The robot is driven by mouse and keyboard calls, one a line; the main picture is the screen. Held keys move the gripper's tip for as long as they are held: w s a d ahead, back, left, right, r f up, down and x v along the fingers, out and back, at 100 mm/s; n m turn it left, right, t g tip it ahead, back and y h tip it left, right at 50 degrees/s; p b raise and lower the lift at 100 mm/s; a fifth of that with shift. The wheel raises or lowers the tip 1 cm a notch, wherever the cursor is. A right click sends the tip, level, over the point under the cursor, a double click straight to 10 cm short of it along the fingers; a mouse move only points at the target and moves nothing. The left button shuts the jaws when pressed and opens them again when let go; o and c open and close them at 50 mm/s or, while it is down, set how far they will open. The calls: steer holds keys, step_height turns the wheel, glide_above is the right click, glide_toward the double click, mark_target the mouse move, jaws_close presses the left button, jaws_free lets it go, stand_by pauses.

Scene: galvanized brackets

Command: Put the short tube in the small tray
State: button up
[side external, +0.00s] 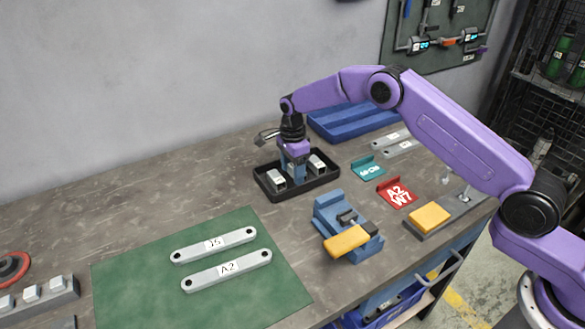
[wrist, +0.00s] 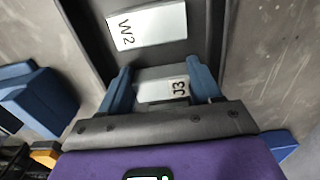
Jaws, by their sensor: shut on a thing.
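My gripper (side external: 298,172) is at the small black tray (side external: 306,190), pointing down with its blue fingers inside the tray's outline. In the wrist view, my gripper (wrist: 160,85) is shut on a short grey metal piece with a white J3 label (wrist: 155,90), which I take for the short tube. The fingers hide its ends, and I cannot tell whether it touches the tray floor. A piece labelled W2 (wrist: 147,25) lies in the tray beyond it. In the side view, light metal pieces show left (side external: 275,178) and right (side external: 318,164) of the fingers.
A blue tray (side external: 350,122) stands behind. A blue fixture with a yellow block (side external: 347,241) is in front. Teal (side external: 366,170) and red (side external: 396,192) brackets lie to the right. A green mat (side external: 200,290) with two long bars is at front left.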

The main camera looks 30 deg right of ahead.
mark_target(292, 170)
steer(key=o, duration=1.1)
step_height(292, 170, up, 12)
steer(key=shift+r, duration=0.1)
